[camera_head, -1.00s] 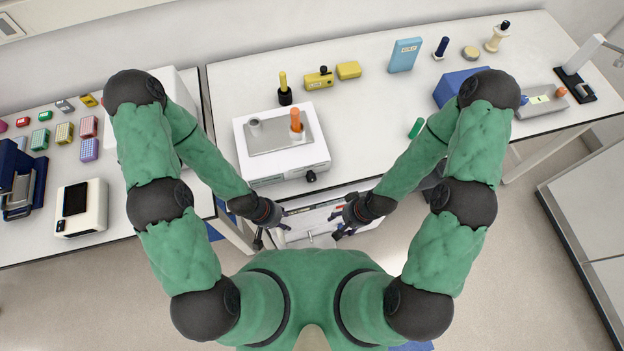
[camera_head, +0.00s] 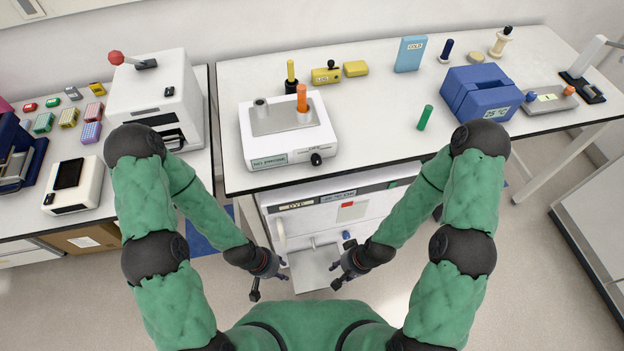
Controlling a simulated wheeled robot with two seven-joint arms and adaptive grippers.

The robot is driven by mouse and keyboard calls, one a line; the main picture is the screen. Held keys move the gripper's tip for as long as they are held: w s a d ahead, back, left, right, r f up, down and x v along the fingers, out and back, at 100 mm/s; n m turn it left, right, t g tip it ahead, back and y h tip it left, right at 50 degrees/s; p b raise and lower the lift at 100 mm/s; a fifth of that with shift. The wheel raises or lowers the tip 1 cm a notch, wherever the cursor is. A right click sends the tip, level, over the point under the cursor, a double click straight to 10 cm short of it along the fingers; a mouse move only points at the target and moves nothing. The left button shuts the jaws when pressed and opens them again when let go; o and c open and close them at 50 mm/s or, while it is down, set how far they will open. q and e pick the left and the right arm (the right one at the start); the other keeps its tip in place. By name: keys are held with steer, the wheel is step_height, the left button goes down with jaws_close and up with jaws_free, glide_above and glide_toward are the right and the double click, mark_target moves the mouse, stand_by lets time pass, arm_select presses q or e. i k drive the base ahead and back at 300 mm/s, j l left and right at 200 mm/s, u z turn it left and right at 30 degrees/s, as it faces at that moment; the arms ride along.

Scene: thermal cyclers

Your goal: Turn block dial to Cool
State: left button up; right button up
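A white block unit (camera_head: 288,150) with a grey top plate stands at the front of the main table. A black dial (camera_head: 316,159) sits on the right of its front face; its setting is too small to read. A grey tube and an orange tube (camera_head: 302,98) stand in the plate. My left gripper (camera_head: 269,284) is low in front of the table, below and left of the dial, with its fingers apart and empty. My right gripper (camera_head: 336,275) is also low in front, below the dial, with its fingers apart and empty. Neither touches the unit.
Under the table is a white machine (camera_head: 380,205) with a blue knob (camera_head: 347,235) and a lowered flap (camera_head: 315,270). A white machine (camera_head: 155,95) with a red-balled lever stands left.

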mark_target(316, 159)
steer(key=l+u, duration=0.15)
steer(key=u, duration=0.25)
steer(key=l+u, duration=0.2)
steer(key=u, duration=0.2)
steer(key=l+u, duration=0.15)
steer(key=u, duration=0.25)
steer(key=k+l+u, duration=0.1)
steer(key=u, duration=0.3)
steer(key=k+l+u, duration=0.25)
steer(key=k+l, duration=0.2)
steer(key=l, duration=0.2)
steer(key=k+l+u, duration=0.3)
steer(key=k+l, duration=0.2)
steer(key=l, duration=0.1)
